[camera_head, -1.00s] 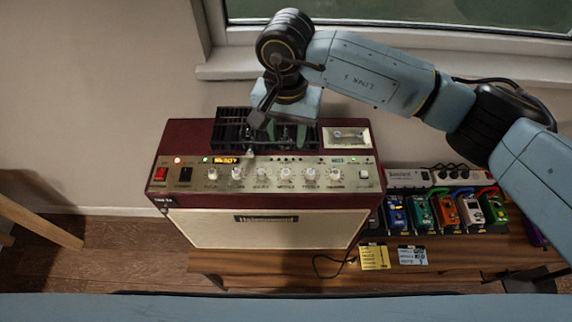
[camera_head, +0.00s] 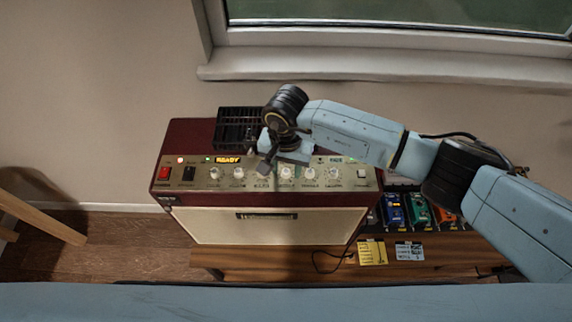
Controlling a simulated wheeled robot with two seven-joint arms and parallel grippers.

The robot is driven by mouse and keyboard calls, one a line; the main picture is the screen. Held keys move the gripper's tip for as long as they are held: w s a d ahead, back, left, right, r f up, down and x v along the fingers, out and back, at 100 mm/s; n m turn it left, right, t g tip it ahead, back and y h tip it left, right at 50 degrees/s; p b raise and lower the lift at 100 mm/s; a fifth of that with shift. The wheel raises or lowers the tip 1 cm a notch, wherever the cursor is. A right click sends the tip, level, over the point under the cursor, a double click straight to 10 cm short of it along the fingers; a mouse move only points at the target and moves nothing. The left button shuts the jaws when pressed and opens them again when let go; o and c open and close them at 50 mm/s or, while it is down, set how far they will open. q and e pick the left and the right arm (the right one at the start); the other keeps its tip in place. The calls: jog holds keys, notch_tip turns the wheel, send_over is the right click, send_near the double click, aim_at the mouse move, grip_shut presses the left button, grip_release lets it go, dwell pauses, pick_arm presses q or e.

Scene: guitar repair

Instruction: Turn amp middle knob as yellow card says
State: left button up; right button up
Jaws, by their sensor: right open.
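The amp (camera_head: 265,226) is dark red with a cream front and stands on a wooden bench. Its panel carries a row of several pale knobs. The middle knob (camera_head: 286,172) appears to be the fourth from the left; its label is small and its setting is too small to read. My right gripper (camera_head: 266,168) is open, pointing down over the panel, just left of that knob and in front of the third knob. I cannot tell whether it touches anything. The yellow card (camera_head: 372,253) lies on the bench right of the amp; its writing is unreadable. My left gripper is not in view.
A black grille (camera_head: 235,125) is on the amp's top. Several coloured pedals (camera_head: 393,210) stand at right, partly under my right arm. A pale card (camera_head: 409,251) lies beside the yellow one.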

grip_shut()
jog(key=m+b, duration=0.3)
jog(key=m, duration=0.1)
jog(key=shift+f+b, duration=0.15)
jog(key=shift+b, duration=0.25)
jog(key=m+b, duration=0.4)
jog(key=m, duration=0.3)
jog(key=m+b, duration=0.4)
jog(key=m, duration=0.2)
jog(key=m+b, duration=0.2)
jog(key=m, duration=0.1)
jog(key=shift+m, duration=0.3)
jog(key=shift+m+b, duration=0.65)
jog(key=shift+m, duration=0.85)
jog(key=shift+r, duration=0.2)
